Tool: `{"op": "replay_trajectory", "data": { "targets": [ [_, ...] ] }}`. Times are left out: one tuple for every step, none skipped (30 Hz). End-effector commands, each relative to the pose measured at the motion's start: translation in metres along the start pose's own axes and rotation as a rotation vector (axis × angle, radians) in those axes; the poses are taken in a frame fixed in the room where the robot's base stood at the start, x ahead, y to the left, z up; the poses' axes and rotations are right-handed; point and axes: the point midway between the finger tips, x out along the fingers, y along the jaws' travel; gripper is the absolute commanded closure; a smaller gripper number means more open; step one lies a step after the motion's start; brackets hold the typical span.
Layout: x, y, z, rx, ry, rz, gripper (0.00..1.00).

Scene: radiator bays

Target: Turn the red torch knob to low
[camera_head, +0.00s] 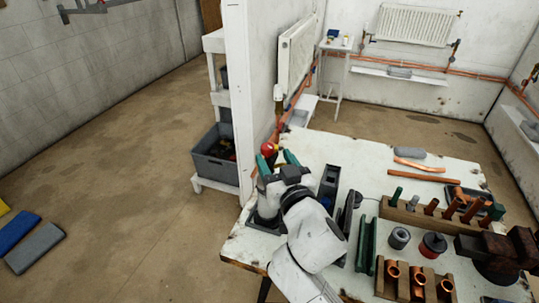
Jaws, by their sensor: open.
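The red torch knob (268,148) is a small round red shape near the far left corner of the workbench (350,150), close to the wall end. My gripper (277,159) reaches towards it from the near side, with its two teal fingers spread apart. The knob shows just beyond and between the fingertips. I cannot tell whether they touch it. The torch body below the knob is mostly hidden behind my gripper, and the knob's setting is too small to read.
A wooden rack (420,217) with several upright pieces stands on the bench's right side. A dark open holder (329,183) and a green channel (366,245) lie near my arm. A grey bin (213,160) sits on the shelf left of the wall. Open floor lies further left.

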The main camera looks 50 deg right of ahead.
Motion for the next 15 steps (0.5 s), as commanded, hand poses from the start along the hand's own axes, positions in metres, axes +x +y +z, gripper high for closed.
{"op": "replay_trajectory", "data": {
  "targets": [
    [-0.011, 0.000, 0.004, -0.001, -0.001, -0.002, 0.42],
    [-0.016, 0.000, 0.004, -0.002, -0.002, -0.001, 0.42],
    [-0.023, 0.000, 0.004, -0.002, -0.001, -0.001, 0.42],
    [-0.027, 0.000, 0.004, -0.001, -0.001, -0.001, 0.42],
    [-0.031, 0.000, 0.004, -0.001, -0.001, -0.001, 0.42],
    [-0.036, 0.000, 0.003, -0.001, -0.002, -0.001, 0.42],
    [-0.039, 0.000, 0.003, -0.001, -0.001, -0.001, 0.42],
    [-0.042, 0.000, 0.002, -0.001, -0.001, 0.000, 0.42],
    [-0.044, 0.000, 0.002, -0.001, -0.002, 0.000, 0.42],
    [-0.046, 0.000, 0.002, -0.001, -0.001, 0.000, 0.42],
    [-0.047, 0.000, 0.001, -0.001, -0.001, 0.000, 0.42],
    [-0.048, 0.000, 0.001, 0.000, 0.000, 0.000, 0.42],
    [-0.049, 0.000, 0.000, 0.000, 0.000, 0.000, 0.42],
    [-0.049, 0.000, 0.000, 0.000, 0.000, 0.000, 0.42],
    [-0.049, 0.000, 0.000, 0.000, 0.000, 0.000, 0.42]
  ]
}}
